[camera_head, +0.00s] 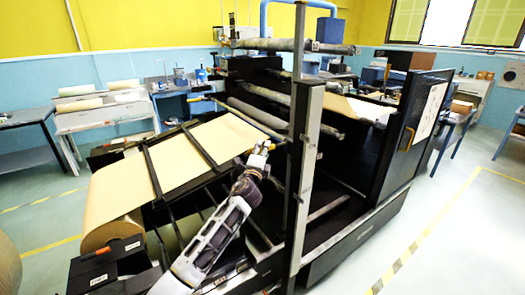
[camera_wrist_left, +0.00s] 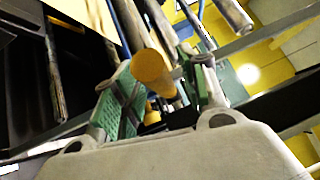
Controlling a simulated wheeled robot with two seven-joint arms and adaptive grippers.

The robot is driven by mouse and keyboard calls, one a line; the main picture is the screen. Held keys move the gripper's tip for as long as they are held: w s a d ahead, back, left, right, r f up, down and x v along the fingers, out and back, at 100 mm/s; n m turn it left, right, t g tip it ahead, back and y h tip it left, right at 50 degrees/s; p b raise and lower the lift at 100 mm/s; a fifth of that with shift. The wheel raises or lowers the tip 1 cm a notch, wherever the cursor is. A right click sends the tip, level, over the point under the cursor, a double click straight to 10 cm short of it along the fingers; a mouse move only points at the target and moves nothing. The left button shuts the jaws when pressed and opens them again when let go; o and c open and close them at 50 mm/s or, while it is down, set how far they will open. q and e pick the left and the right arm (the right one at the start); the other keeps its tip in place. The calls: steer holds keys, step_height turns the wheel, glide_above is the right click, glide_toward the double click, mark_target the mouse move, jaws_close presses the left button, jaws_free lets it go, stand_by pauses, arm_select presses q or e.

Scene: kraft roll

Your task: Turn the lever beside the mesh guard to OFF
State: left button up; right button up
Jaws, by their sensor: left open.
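A yellow, round-ended handle (camera_wrist_left: 152,72), which looks like the lever, shows end-on in the left wrist view. It lies between the green-padded fingers of my left gripper (camera_wrist_left: 165,92), with room at its sides. My left gripper (camera_head: 259,158) is open in the head view, reaching up from below to the machine's middle beside a grey upright post. Small yellow parts show at its fingertips there, too small to tell apart. I cannot make out the mesh guard or any OFF mark. My right gripper is not in view.
A brown paper web (camera_head: 190,155) runs down to a roll on the left. The grey post (camera_head: 304,140) stands close right of my gripper. An orange-handled part (camera_head: 124,247) sits low left. A black cabinet (camera_head: 410,135) stands at right.

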arm_select(q)
steer(key=shift+w, duration=0.4)
steer(key=shift+d, duration=0.1)
jaws_close()
